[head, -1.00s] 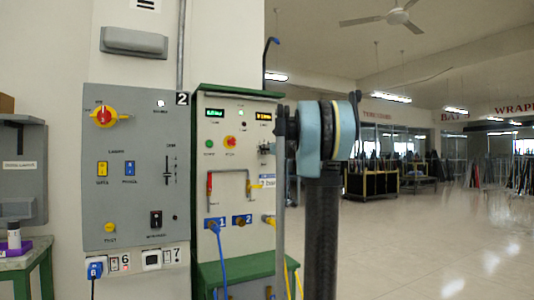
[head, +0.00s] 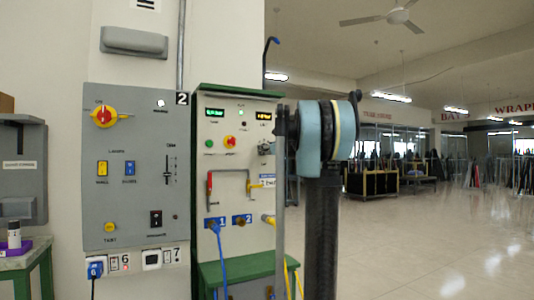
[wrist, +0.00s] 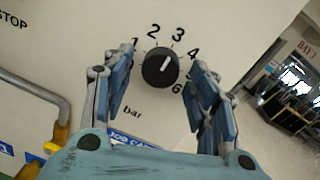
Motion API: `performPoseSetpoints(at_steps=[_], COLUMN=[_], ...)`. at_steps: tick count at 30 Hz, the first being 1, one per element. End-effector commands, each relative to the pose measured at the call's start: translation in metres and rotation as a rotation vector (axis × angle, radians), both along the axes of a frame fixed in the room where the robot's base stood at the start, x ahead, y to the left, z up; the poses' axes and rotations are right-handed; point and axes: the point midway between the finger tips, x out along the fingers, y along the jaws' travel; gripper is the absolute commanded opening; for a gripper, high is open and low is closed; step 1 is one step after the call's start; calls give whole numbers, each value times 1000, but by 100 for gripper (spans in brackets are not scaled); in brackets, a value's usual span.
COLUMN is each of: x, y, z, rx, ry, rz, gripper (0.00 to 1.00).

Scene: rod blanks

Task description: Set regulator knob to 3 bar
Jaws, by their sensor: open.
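The regulator knob (wrist: 161,67) is a round black dial with a white pointer mark on a pale panel in the wrist view. Printed numbers from 1 to 6 run around it, with "bar" below. My gripper (wrist: 160,64) is open, with one blue-padded finger on each side of the knob. A gap shows between each finger and the knob. In the head view my arm stands at the panel's right edge, and the gripper cannot be made out clearly.
The pale panel (head: 233,205) carries small displays, a green button, a red button (head: 229,142), a red-handled pipe (head: 209,184) and a yellow valve handle (head: 256,185). A grey switch box (head: 137,215) is at left. Blue and yellow hoses hang below. Open floor lies at right.

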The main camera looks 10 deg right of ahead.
Motion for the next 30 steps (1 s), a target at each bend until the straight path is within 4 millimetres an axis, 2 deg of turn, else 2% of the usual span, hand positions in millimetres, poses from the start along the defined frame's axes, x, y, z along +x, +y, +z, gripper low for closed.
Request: performPoseSetpoints(at_steps=[5, 21, 30], x=[-13, -93, -109], y=[-6, -38, -44], z=[0, 0, -1], rx=[0, 0, 0], ry=[0, 0, 1], rz=[-1, -2, 0], gripper=[53, 53, 53])
